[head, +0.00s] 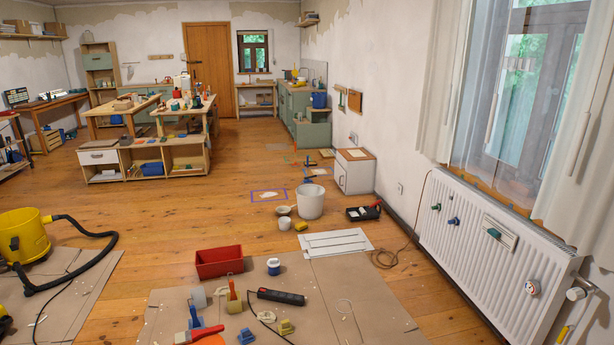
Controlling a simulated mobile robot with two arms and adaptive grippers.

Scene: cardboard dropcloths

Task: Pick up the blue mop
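I cannot make out a blue mop for certain in the head view. A small upright blue item (194,315) stands near the front edge on the cardboard dropcloth (345,300), beside a red-handled brush (200,333); it is too small to name surely. A blue bucket (319,100) stands on the green cabinet far back. Neither of my grippers shows.
A yellow vacuum (24,236) with a black hose is at left. A white radiator (480,260) lines the right wall. The floor at centre left is clear.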

